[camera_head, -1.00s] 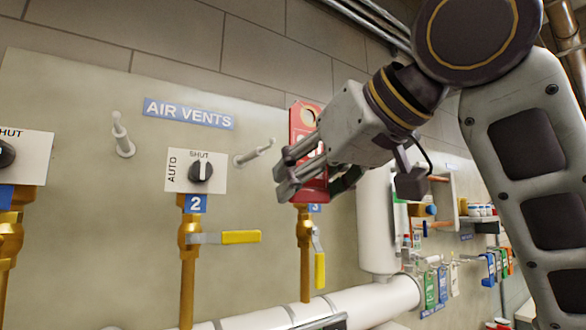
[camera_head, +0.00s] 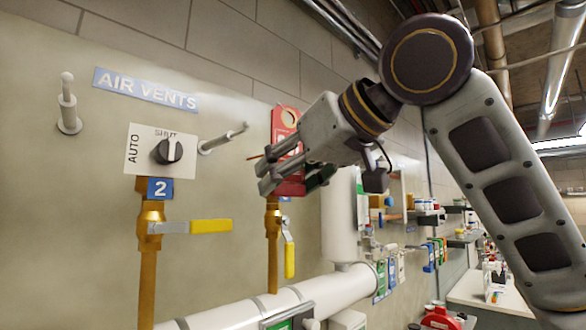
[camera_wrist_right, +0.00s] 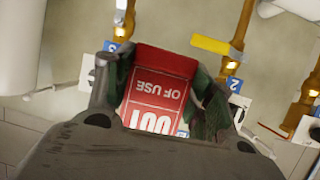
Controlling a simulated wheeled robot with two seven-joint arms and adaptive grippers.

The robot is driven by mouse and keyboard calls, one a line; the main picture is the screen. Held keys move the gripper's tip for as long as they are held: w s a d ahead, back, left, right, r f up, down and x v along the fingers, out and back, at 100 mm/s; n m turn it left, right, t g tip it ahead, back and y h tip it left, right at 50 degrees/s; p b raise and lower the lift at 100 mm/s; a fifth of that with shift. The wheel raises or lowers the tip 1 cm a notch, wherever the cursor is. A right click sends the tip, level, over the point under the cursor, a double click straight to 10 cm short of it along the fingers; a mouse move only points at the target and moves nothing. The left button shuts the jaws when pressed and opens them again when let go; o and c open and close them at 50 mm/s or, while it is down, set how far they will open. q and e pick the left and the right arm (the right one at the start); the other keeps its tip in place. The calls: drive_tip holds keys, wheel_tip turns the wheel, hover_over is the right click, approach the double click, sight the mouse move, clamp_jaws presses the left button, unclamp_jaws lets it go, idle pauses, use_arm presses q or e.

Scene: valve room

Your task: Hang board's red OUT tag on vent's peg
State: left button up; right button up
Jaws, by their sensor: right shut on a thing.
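My right gripper (camera_head: 290,170) is shut on the red OUT tag (camera_head: 287,122) and holds it upright in front of the wall panel. The tag's hole shows near its top in the head view. In the right wrist view the tag (camera_wrist_right: 160,88) sits between the fingers, its "OUT OF USE" lettering upside down. A pale peg (camera_head: 225,138) sticks out of the panel just left of the gripper, apart from the tag. Another peg (camera_head: 68,105) stands further left, above and left of vent 2's AUTO/SHUT switch (camera_head: 168,151). My left gripper is not in view.
Brass pipes with yellow-handled valves (camera_head: 211,226) run below the switches. A thick white pipe (camera_head: 240,310) crosses low, and a white cylinder (camera_head: 343,215) stands right of the tag. Coloured tags (camera_head: 380,280) hang further right.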

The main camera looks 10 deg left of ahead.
drive_tip(key=shift+s+a+r+n+g+y, duration=0.25)
drive_tip(key=shift+s+a, duration=0.1)
drive_tip(key=shift+a, duration=0.3)
drive_tip(key=shift+s+a+r+n+g+y, duration=0.15)
drive_tip(key=shift+s+a+n+y, duration=0.15)
drive_tip(key=shift+a, duration=0.5)
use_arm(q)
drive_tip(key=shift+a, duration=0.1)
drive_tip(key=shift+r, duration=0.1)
use_arm(e)
drive_tip(key=shift+w, duration=0.15)
